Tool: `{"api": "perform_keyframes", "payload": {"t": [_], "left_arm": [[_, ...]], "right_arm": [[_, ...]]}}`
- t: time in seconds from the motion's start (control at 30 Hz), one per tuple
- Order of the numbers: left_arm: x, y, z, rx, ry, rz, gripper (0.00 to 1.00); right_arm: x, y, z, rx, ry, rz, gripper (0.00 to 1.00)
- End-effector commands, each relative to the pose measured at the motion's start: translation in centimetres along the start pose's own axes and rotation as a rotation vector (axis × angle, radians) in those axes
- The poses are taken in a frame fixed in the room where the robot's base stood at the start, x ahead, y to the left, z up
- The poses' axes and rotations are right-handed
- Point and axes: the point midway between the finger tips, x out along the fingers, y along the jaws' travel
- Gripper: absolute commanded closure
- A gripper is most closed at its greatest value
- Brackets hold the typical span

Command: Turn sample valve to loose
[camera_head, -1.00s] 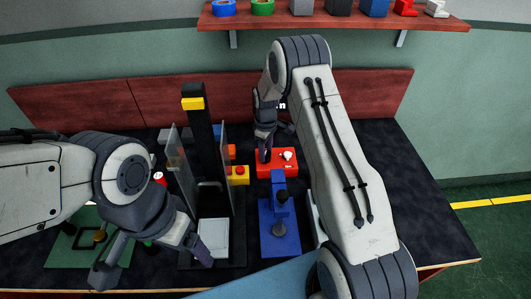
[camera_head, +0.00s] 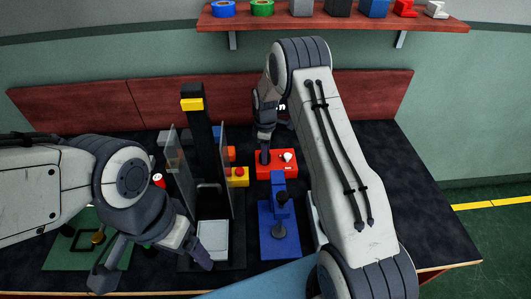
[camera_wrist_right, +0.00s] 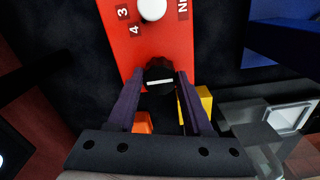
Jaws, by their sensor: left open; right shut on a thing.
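The red box (camera_head: 276,170) stands on the dark bench top and carries a white knob (camera_head: 287,157). In the right wrist view the red panel (camera_wrist_right: 150,45) shows the white knob (camera_wrist_right: 152,8), printed "3" and "4", and part of another label. A black knob (camera_wrist_right: 160,70) with a white line across it sits between my right fingers. My right gripper (camera_head: 264,157) is shut on this black knob, its fingers (camera_wrist_right: 162,92) on either side. The knob's label is mostly hidden. My left gripper (camera_head: 150,268) is open and empty above the front left of the bench.
A black press-like stand with clear side panels (camera_head: 224,145) and a yellow box with a red button (camera_head: 238,176) stand left of the red box. A blue device (camera_head: 280,225) stands in front of it. A green board (camera_head: 65,250) lies at left. A shelf (camera_head: 340,22) hangs above.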

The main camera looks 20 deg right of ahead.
Motion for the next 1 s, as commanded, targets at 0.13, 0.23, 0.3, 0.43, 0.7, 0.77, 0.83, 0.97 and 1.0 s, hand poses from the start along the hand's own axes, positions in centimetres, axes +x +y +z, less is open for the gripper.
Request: {"api": "perform_keyframes", "payload": {"t": [0.13,0.23,0.3,0.43,0.7,0.77,0.83,0.97,1.0], "left_arm": [[0.0,0.0,0.0,0.000,0.000,0.000,0.19],[0.0,0.0,0.0,0.000,0.000,0.000,0.19],[0.0,0.0,0.0,0.000,0.000,0.000,0.19],[0.0,0.0,0.0,0.000,0.000,0.000,0.19],[0.4,0.0,0.0,0.000,0.000,0.000,0.19],[0.6,0.0,0.0,0.000,0.000,0.000,0.19],[0.8,-0.1,0.1,0.000,0.000,0.000,0.19],[1.2,-0.1,0.1,0.000,0.000,0.000,0.19],[1.2,-0.1,0.1,0.000,0.000,0.000,0.19]], "right_arm": [[-0.2,0.2,-0.1,-0.004,0.002,0.007,0.46],[-0.2,0.2,-0.1,-0.003,0.002,0.006,0.19],[-0.1,0.1,-0.1,-0.003,0.001,0.005,0.19],[-0.1,0.1,0.0,-0.002,0.000,0.003,0.19],[-1.9,0.2,-0.1,-0.001,0.002,0.006,0.19],[-3.0,0.2,-0.1,-0.001,0.003,0.007,0.19],[-4.5,0.2,-0.1,-0.001,0.003,0.008,0.19],[-7.1,0.2,-0.1,-0.002,0.003,0.008,0.19],[-7.7,0.1,-0.1,-0.002,0.002,0.007,0.19]]}}
